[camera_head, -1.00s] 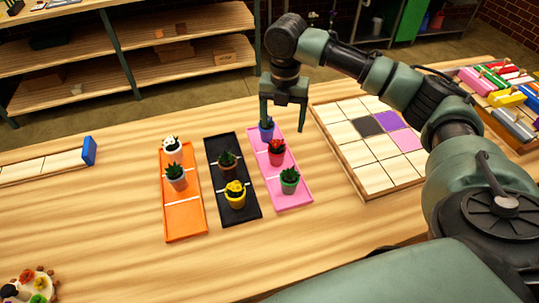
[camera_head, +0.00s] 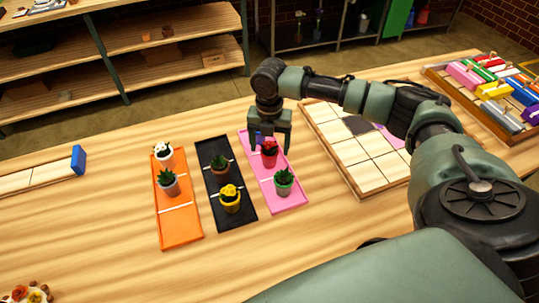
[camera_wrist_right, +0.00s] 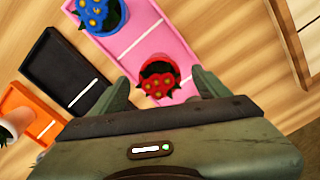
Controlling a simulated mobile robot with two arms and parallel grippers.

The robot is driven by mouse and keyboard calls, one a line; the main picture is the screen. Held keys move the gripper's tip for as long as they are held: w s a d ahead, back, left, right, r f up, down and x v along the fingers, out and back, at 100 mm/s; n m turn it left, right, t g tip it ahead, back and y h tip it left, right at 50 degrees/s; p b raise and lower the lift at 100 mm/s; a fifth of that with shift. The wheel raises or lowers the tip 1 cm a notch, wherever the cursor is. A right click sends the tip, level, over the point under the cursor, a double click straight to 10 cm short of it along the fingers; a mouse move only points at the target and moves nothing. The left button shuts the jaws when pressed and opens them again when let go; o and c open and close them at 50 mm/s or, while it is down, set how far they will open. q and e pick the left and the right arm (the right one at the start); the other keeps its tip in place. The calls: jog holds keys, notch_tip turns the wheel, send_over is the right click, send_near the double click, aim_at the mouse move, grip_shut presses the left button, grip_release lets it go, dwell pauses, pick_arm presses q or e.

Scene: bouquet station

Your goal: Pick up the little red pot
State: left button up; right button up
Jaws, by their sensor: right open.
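The little red pot (camera_head: 269,154), with a red flowering plant, stands upright in the middle of the pink tray (camera_head: 292,207). My right gripper (camera_head: 268,144) is open and empty, close over the red pot, fingers pointing down. In the right wrist view the red pot (camera_wrist_right: 158,72) shows between the two spread fingers of my right gripper (camera_wrist_right: 160,83), with a gap on each side. I cannot tell how far the fingertips are above it. My left gripper is not in view.
On the pink tray, a green-plant pot (camera_head: 284,183) stands nearer me and a blue pot (camera_wrist_right: 101,15) stands on the other side. A black tray (camera_head: 247,219) and an orange tray (camera_head: 181,238) hold more pots. A tiled board (camera_head: 375,165) lies to the right.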

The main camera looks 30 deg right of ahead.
grip_shut()
jog(key=shift+w+r, duration=0.1)
jog(key=shift+r, duration=0.05)
